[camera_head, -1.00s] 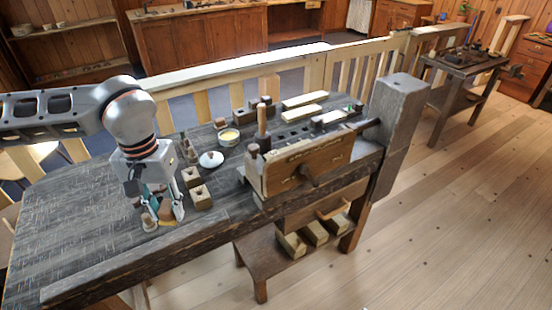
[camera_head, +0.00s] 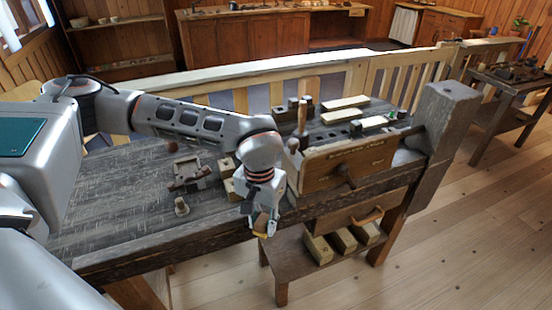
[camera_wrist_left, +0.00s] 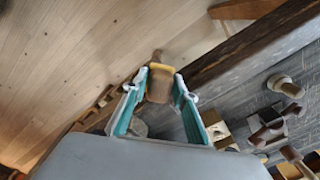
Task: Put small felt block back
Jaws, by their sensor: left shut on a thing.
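My left gripper (camera_head: 264,222) is shut on the small felt block (camera_wrist_left: 160,83), a brown piece with a yellow-orange layer and a narrow knob-like end. In the head view the block (camera_head: 263,224) shows only in part below the fingers. In the wrist view it sits between the two teal-lined fingertips (camera_wrist_left: 161,84). The gripper hangs at the front edge of the workbench (camera_head: 110,225), and the block appears just outside that edge, with floor behind it. My right gripper is not in view.
A small turned spool (camera_head: 181,208) stands on the bench left of the gripper, near a grey-brown slotted piece (camera_head: 189,175). Wooden blocks (camera_head: 228,188) are close beside the arm. A wooden vise (camera_head: 345,167) is to the right. Bare bench lies at left.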

